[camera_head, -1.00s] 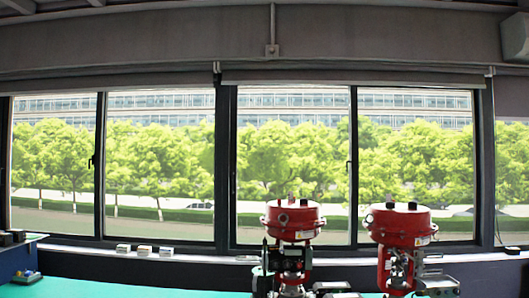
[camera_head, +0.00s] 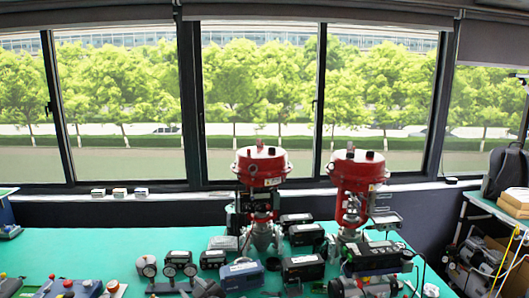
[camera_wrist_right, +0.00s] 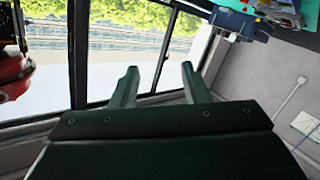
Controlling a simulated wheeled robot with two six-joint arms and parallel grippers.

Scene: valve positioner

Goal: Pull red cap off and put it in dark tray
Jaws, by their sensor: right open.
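My right gripper (camera_wrist_right: 158,76) shows in the right wrist view, its two fingers apart with nothing between them. In the head view I cannot make it out for sure among the dark shapes at the bottom edge. My left gripper is not in view. I cannot pick out the red cap for certain; small red knobs show on a grey unit (camera_head: 70,287) at the bottom left of the head view. I cannot pick out the dark tray either.
Two red valve actuators (camera_head: 261,168) (camera_head: 357,172) stand on the green table (camera_head: 60,250). Several gauges and dark positioner units (camera_head: 302,268) crowd the table around them. A shelf with a backpack (camera_head: 507,172) is at right. The table's left middle is fairly clear.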

